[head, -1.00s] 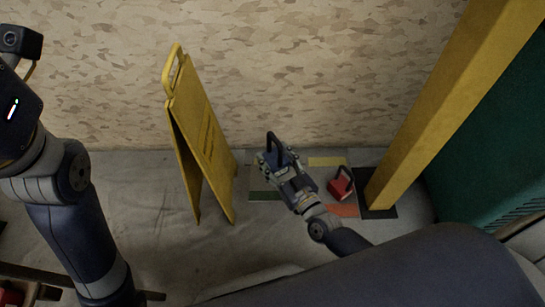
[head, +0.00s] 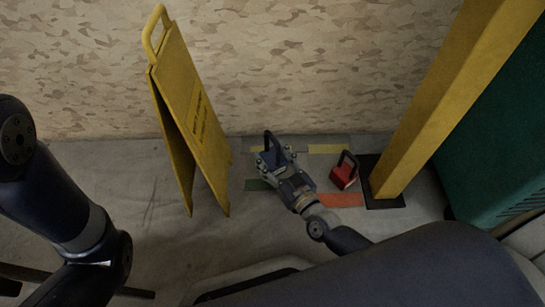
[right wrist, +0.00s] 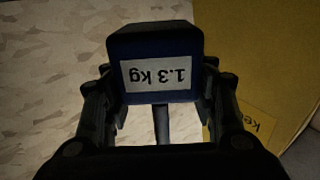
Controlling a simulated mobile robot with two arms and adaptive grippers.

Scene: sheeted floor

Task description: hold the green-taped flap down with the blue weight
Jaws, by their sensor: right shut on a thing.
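The blue weight (head: 272,156) has a black handle. My right gripper (head: 283,172) is shut on it, and the head view shows them over the left part of the taped patch. In the right wrist view the blue weight (right wrist: 160,70) sits between the fingers, its "1.3 kg" label upside down. The green-taped flap (head: 258,185) shows as a green strip just left of my right gripper; the gripper and weight may hide part of it. I cannot tell whether the weight touches the floor. My left arm shows at the left; its gripper is out of view.
A yellow folding sign (head: 192,115) stands left of the patch. A red weight (head: 344,171) stands on the patch's right side, between yellow tape (head: 328,149) and orange tape (head: 341,200). A yellow post (head: 425,105) and green cabinet (head: 505,140) stand at the right.

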